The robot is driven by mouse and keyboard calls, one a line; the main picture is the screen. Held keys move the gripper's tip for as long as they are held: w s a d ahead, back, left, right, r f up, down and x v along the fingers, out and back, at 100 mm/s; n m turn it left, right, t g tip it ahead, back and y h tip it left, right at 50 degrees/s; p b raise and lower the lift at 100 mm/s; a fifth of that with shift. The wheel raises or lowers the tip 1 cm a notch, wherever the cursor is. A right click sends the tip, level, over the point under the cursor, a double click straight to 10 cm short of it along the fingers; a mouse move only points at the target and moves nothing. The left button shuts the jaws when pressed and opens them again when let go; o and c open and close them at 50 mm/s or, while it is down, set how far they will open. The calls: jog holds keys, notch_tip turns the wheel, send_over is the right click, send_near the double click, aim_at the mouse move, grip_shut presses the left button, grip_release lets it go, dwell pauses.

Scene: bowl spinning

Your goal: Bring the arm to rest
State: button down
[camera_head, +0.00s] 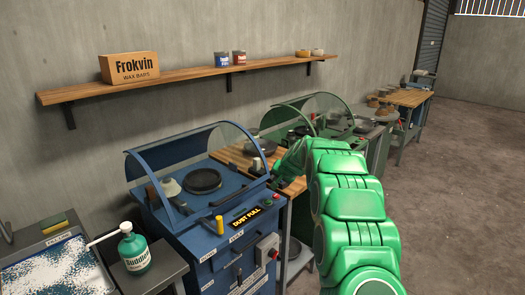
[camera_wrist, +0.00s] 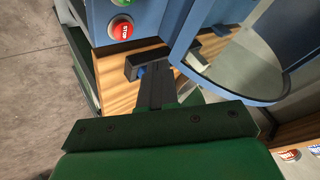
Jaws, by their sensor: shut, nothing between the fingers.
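My green arm (camera_head: 350,210) reaches from the lower right over the machines, bent at its top. In the wrist view my gripper (camera_wrist: 155,82) points away from a dark green mounting plate, with its dark fingers together and nothing seen between them. It is close to the blue machine (camera_wrist: 145,18) and a wooden surface (camera_wrist: 122,82). In the head view the fingertips cannot be made out clearly near the right side of the blue machine (camera_head: 203,238). Whether the fingers touch anything cannot be told.
The clear hood (camera_head: 195,145) is close by and its edge (camera_wrist: 235,85) lies right of my fingers. A green-hooded machine (camera_head: 305,115) stands behind. A shelf (camera_head: 190,76) runs along the wall. A green bottle (camera_head: 133,250) stands front left. The floor (camera_head: 460,190) at right is clear.

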jog(key=s+r+n+g, duration=0.15)
jog(key=s+r, duration=0.25)
jog(key=s, duration=0.7)
jog(key=s+a+r+n+g, duration=0.15)
jog(key=s+r, duration=0.25)
jog(key=s, duration=0.8)
jog(key=s+r+g, duration=0.2)
jog(key=s+r, duration=0.2)
jog(key=s, duration=0.7)
jog(key=s+d+g+h, duration=0.1)
jog(key=s+d+g, duration=0.1)
jog(key=s, duration=1.8)
jog(key=s+d+n+g+h, duration=0.1)
jog(key=s+d, duration=0.4)
jog(key=s, duration=1.4)
jog(key=shift+s+d+f+n+g+h, duration=0.3)
jog(key=shift+g+h, duration=0.3)
jog(key=shift+g, duration=0.4)
